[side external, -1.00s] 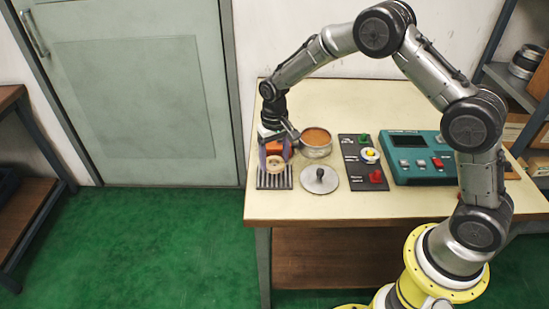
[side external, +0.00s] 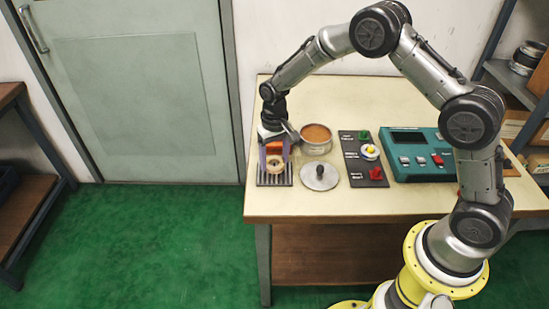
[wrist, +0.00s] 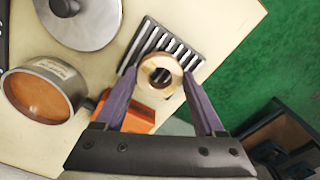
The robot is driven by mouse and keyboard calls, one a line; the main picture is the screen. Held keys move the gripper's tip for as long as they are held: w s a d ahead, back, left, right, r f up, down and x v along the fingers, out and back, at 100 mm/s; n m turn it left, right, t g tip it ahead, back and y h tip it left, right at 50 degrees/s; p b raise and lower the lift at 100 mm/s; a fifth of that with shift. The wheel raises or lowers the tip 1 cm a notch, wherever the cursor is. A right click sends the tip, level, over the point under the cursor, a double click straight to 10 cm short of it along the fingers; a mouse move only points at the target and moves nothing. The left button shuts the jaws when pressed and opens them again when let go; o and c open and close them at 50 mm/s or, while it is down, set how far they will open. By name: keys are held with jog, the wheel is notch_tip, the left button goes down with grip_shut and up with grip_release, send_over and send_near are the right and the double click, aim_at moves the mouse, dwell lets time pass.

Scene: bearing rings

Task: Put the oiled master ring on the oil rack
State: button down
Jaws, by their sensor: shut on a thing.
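My gripper (wrist: 160,88) is shut on the ring (wrist: 167,66), a tan, gold-coloured ring with a dark centre, held between the two purple fingers. The rack (wrist: 185,40), a dark slatted grille, lies just beyond and under the ring in the wrist view. In the side view the ring (side external: 275,168) shows low over the rack (side external: 274,181), near the table's left front corner. I cannot tell whether the ring touches the slats.
An open pot of orange-brown liquid (side external: 316,137) stands right of my gripper. A round metal lid with a knob (side external: 319,177) lies in front of it. A button panel (side external: 363,160) and a teal device (side external: 417,156) are further right. An orange block (wrist: 124,112) sits beside the fingers.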

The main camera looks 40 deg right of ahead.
jog(key=shift+f, duration=0.7)
dwell(0.8)
grip_release()
notch_tip(320, 180, up, 8)
jog(key=shift+f, duration=0.25)
dwell(0.8)
